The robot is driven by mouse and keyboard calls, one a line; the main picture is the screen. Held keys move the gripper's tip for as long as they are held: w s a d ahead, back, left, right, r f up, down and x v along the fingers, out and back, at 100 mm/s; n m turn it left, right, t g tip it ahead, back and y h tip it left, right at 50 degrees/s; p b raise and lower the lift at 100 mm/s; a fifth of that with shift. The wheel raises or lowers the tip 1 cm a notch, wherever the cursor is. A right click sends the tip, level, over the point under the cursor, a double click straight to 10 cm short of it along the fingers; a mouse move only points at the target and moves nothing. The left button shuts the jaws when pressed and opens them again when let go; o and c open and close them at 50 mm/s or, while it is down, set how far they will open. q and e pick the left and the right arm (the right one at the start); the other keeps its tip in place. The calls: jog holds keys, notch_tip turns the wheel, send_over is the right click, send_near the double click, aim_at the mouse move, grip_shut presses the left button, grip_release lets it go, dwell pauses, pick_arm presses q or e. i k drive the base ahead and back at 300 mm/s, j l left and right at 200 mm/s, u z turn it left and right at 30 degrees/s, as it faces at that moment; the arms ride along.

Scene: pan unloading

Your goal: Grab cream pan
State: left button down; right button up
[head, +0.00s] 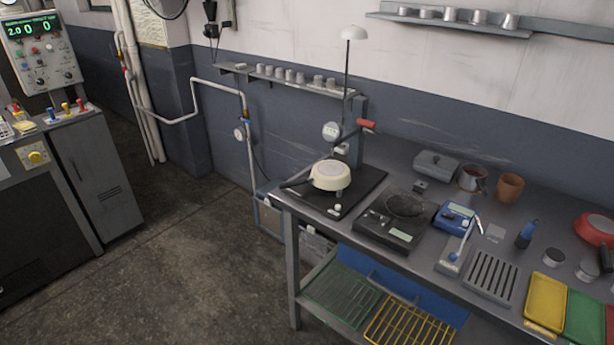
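The cream pan (330,175) is on a stand with a dark flat base (340,206) at the left end of the workbench. Its dark handle (296,183) points left, out toward the bench's left edge. A gauge on an upright post stands just behind the pan. Neither of my grippers shows in the head view.
The workbench (425,262) also holds a black scale (397,219), a blue meter (457,216), a brown pot (509,187), a red pan (596,229) and coloured trays (546,301). Wire racks lie on the lower shelf. The floor (190,255) left of the bench is clear.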

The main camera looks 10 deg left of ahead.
aim_at(325, 175)
jog(key=j+z, duration=0.15)
jog(key=z, duration=0.15)
jog(key=i+j+z, duration=0.1)
jog(key=z, duration=0.15)
jog(key=i+j+z, duration=0.3)
jog(key=j, duration=0.65)
jog(key=j+z, duration=0.35)
jog(key=j, duration=0.6)
